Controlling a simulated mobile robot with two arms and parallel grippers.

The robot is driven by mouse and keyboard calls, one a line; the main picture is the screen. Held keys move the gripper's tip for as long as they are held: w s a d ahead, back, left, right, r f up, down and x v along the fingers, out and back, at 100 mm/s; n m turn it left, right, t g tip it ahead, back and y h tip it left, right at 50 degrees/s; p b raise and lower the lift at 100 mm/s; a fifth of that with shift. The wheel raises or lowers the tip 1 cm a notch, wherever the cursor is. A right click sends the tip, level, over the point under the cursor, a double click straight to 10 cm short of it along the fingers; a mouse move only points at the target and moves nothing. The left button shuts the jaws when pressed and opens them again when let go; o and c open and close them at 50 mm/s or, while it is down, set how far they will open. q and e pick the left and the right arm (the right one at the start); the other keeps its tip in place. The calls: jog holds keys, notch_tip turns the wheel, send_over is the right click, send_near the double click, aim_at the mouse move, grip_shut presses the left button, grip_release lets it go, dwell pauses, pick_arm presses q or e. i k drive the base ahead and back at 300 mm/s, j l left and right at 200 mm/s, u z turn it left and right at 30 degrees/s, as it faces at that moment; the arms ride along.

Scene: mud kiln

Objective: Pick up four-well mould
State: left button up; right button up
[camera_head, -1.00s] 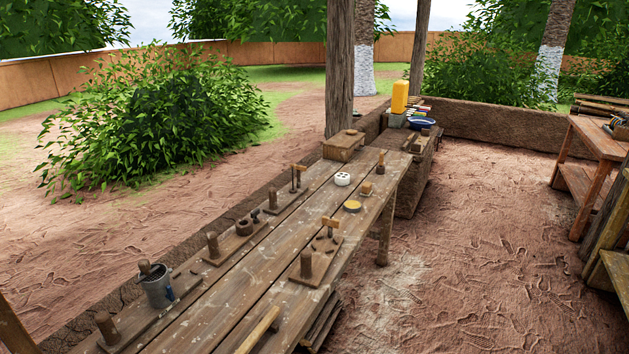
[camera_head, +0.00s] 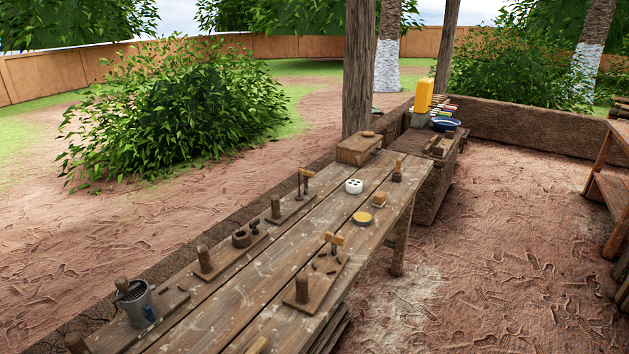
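A small white round piece with several dark wells in its top, the four-well mould (camera_head: 354,186), stands on the long wooden workbench (camera_head: 250,302), toward its far end. A yellow-topped round dish (camera_head: 362,218) and a small wooden block with a pale top (camera_head: 379,200) are near it on its right. Nothing touches the mould. Neither of my grippers shows in the head view.
Boards with upright pegs (camera_head: 303,288) line the bench. A metal bucket (camera_head: 137,303) stands at its near left, a wooden box (camera_head: 359,149) at its far end. A post (camera_head: 358,70) rises behind. Open dirt floor (camera_head: 490,260) lies right of the bench.

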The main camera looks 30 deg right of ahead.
aim_at(354, 186)
jog(key=i+l+u, duration=0.15)
jog(key=l+u, duration=0.2)
jog(key=l, duration=1)
jog(key=l+u, duration=0.4)
jog(key=l, duration=0.95)
